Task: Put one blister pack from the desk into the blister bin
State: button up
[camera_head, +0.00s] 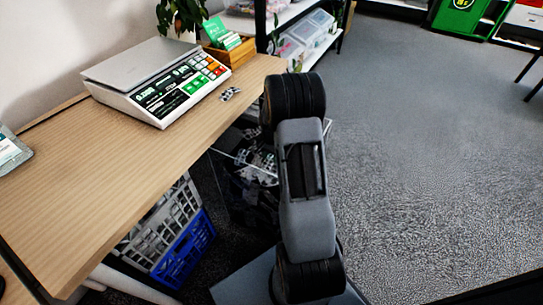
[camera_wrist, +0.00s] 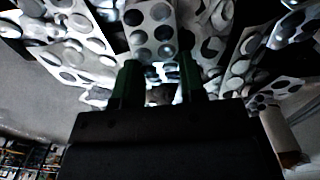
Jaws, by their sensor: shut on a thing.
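My gripper (camera_wrist: 158,75) shows in the wrist view as two dark green fingers, shut on a silver blister pack (camera_wrist: 152,28) with round pockets. Many other blister packs (camera_wrist: 70,50) lie loosely around and beyond it, so it is close over a heap of them. In the head view my arm hides the gripper. A dark, see-through blister bin (camera_head: 238,188) with packs inside stands on the floor beside the desk, partly behind my arm. One small blister pack (camera_head: 229,93) lies on the wooden desk (camera_head: 110,190) near its right edge.
A white scale (camera_head: 150,80) stands on the desk, with a wooden card box (camera_head: 232,52) and a plant behind it. A grey crate (camera_head: 160,225) and a blue crate (camera_head: 185,250) are under the desk. Carpet at right is clear.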

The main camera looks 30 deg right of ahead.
aim_at(271, 157)
jog(key=shift+f, duration=0.15)
jog(key=o, duration=0.9)
notch_tip(271, 157, up, 12)
jog(key=p, duration=0.4)
jog(key=s+a+r+n+t, duration=0.2)
jog(key=s+a+r+n, duration=0.4)
jog(key=a+r, duration=0.4)
jog(key=s+a+n, duration=0.2)
jog(key=s+a, duration=0.1)
jog(key=s+a+r+n, duration=0.1)
jog(key=s+a+n, duration=0.1)
jog(key=s+a, duration=0.1)
jog(key=s+a+r+n+t, duration=0.1)
jog(key=s+a+n, duration=0.1)
jog(key=s+a, duration=0.1)
jog(key=shift+s+n, duration=0.3)
jog(key=shift+s, duration=0.5)
jog(key=shift+r, duration=0.1)
